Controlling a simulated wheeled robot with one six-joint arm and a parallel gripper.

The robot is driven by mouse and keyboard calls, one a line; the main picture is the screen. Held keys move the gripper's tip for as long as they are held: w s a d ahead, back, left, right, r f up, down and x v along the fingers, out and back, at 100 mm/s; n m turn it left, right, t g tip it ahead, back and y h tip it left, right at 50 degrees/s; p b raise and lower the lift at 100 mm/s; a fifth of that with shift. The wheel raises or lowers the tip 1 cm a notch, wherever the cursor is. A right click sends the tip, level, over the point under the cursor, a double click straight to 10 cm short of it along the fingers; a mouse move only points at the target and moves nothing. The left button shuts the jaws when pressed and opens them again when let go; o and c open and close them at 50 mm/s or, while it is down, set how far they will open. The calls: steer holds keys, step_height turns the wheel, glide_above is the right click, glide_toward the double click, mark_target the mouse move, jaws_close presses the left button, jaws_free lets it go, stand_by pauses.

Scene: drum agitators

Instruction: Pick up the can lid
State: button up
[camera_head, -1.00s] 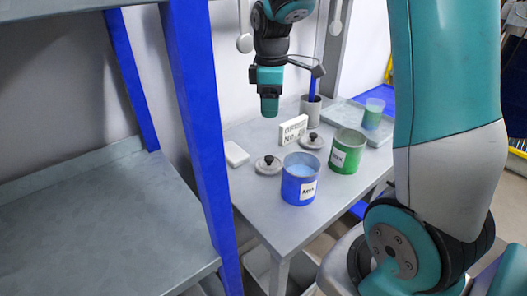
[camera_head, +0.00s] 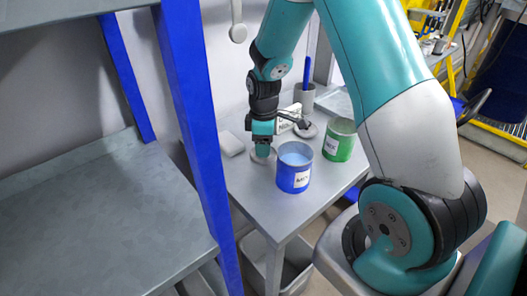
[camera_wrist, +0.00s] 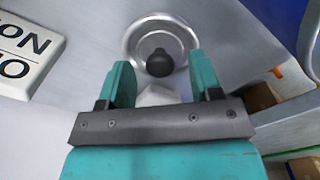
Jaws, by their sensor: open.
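A round grey can lid (camera_wrist: 138,42) with a black knob (camera_wrist: 160,62) lies flat on the table. It shows only in part in the head view (camera_head: 270,160), left of the blue can (camera_head: 294,178), behind my gripper. My gripper (camera_wrist: 161,68) is open and empty, pointing down over this lid. In the wrist view its two teal fingers stand on either side of the knob; I cannot tell whether they touch it. A second grey lid (camera_head: 308,131) lies farther back, beside the green can (camera_head: 341,147).
The open blue can, filled with light blue, stands close right of my gripper. A white sign block (camera_wrist: 25,48) and a white flat block (camera_head: 231,144) are nearby. A blue shelf post (camera_head: 195,130) stands at left.

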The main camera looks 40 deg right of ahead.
steer(key=shift+f, duration=0.4)
steer(key=c, duration=1)
